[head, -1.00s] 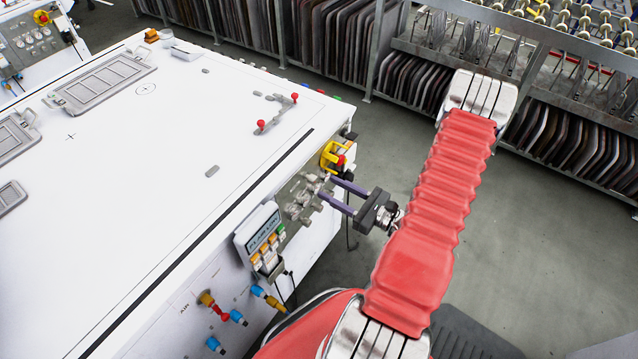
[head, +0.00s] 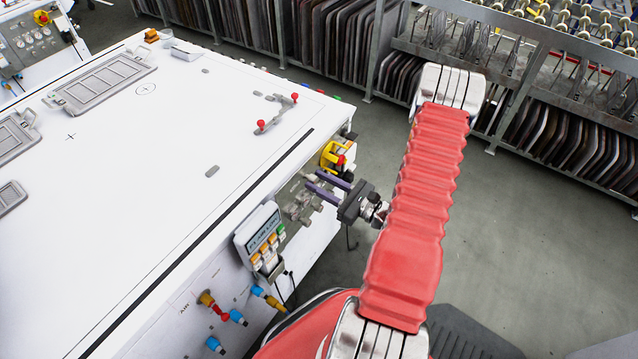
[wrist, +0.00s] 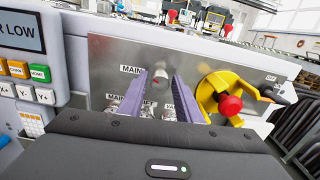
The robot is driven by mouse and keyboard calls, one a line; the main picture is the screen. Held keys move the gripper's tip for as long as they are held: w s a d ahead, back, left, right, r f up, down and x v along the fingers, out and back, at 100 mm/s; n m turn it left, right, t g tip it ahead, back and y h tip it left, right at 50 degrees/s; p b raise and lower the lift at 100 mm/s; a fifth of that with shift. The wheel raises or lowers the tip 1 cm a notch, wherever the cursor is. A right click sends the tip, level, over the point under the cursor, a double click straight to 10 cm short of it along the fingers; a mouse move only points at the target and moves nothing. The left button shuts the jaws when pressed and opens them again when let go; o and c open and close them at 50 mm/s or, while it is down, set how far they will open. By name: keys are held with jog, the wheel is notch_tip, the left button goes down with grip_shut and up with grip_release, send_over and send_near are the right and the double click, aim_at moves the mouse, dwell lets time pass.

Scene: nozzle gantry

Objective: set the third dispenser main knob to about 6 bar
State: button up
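My gripper (wrist: 161,76) has two purple fingers, apart, reaching toward a grey metal panel (wrist: 115,52) in the wrist view. A small silver knob (wrist: 160,78) with a red mark shows between the fingertips, right of a label that begins "MAIN". I cannot tell whether the fingers touch it. More silver fittings lie lower, partly hidden by the fingers and gripper body. In the head view my gripper (head: 312,183) is at the side of the white machine (head: 160,150), its tips over the knob cluster (head: 294,205). No pressure reading is legible.
A yellow bracket with a red knob (wrist: 230,105) sits close right of the fingers. Blue and orange fittings (head: 237,317) stick out lower on the machine's side. Open floor (head: 500,250) lies right.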

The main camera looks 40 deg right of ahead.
jog(key=c, duration=0.7)
jog(key=shift+a, duration=0.2)
grip_shut()
jog(key=shift+d, duration=0.1)
